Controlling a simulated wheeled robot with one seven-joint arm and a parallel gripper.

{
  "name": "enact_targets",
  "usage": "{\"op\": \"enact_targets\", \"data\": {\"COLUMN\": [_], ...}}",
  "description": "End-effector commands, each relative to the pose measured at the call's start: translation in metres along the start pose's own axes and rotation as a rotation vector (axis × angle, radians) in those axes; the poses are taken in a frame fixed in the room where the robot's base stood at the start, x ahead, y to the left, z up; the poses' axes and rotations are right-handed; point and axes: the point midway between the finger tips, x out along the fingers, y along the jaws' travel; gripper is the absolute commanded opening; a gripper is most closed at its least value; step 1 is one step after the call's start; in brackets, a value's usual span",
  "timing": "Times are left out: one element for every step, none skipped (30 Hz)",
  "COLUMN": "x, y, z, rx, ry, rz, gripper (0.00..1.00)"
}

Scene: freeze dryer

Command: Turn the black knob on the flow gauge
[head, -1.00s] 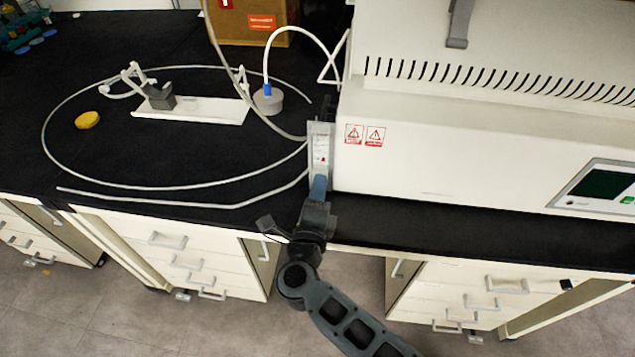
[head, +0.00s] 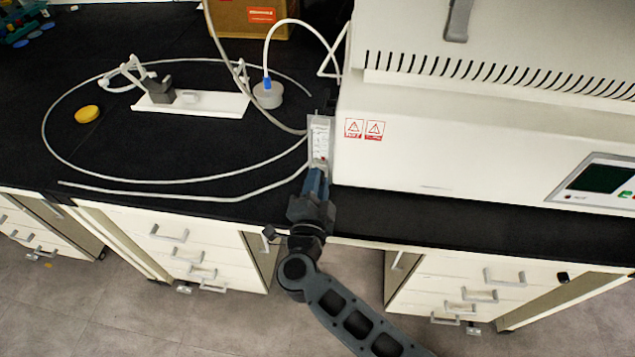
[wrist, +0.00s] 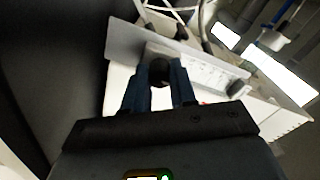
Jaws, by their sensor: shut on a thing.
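The flow gauge (head: 320,140) is a narrow pale upright plate at the left end of the white machine. It also shows in the wrist view (wrist: 212,72) as a pale panel with markings. The black knob (wrist: 159,70) sits between my two blue fingers in the wrist view. My gripper (head: 317,178) is at the lower part of the gauge in the head view, and its fingertips (wrist: 160,78) are shut on the knob. In the head view the knob is hidden by the fingers.
The large white freeze dryer (head: 440,150) fills the right of the black bench (head: 130,165). A pale hose (head: 150,184) loops across the bench at left. A white plate with a clamp (head: 205,104), a yellow disc (head: 87,114) and a grey-lidded vessel (head: 268,96) lie there.

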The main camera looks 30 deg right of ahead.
Motion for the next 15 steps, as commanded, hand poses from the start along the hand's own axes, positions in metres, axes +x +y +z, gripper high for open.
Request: {"op": "enact_targets", "data": {"x": [-0.0008,-0.0008,-0.0009,-0.0009,-0.0009,-0.0009,-0.0009,-0.0009,-0.0009,-0.0010,-0.0010,-0.0010,-0.0010,-0.0010,-0.0010], "y": [0.0002,0.0002,0.0002,0.0002,0.0002,0.0002,0.0003,0.0003,0.0003,0.0003,0.0003,0.0003,0.0003,0.0004,0.0004], "z": [0.0014,0.0015,0.0015,0.0015,0.0015,0.0015,0.0016,0.0016,0.0016,0.0016,0.0016,0.0017,0.0017,0.0017,0.0017], "rx": [-0.012,-0.020,-0.029,-0.034,-0.038,-0.042,-0.044,-0.046,-0.048,-0.049,-0.050,-0.050,-0.050,-0.050,-0.050], "ry": [-0.004,-0.004,-0.004,-0.004,-0.004,-0.004,-0.005,-0.005,-0.005,-0.005,-0.005,-0.005,-0.005,-0.005,-0.005], "rz": [0.000,-0.001,0.000,0.000,-0.001,-0.001,-0.001,0.000,-0.001,0.000,0.000,-0.001,-0.001,-0.001,-0.001], "gripper": [0.00,0.00,0.00,0.00,0.00,0.00,0.00,0.00,0.00,0.00,0.00,0.00,0.00,0.00,0.00]}}
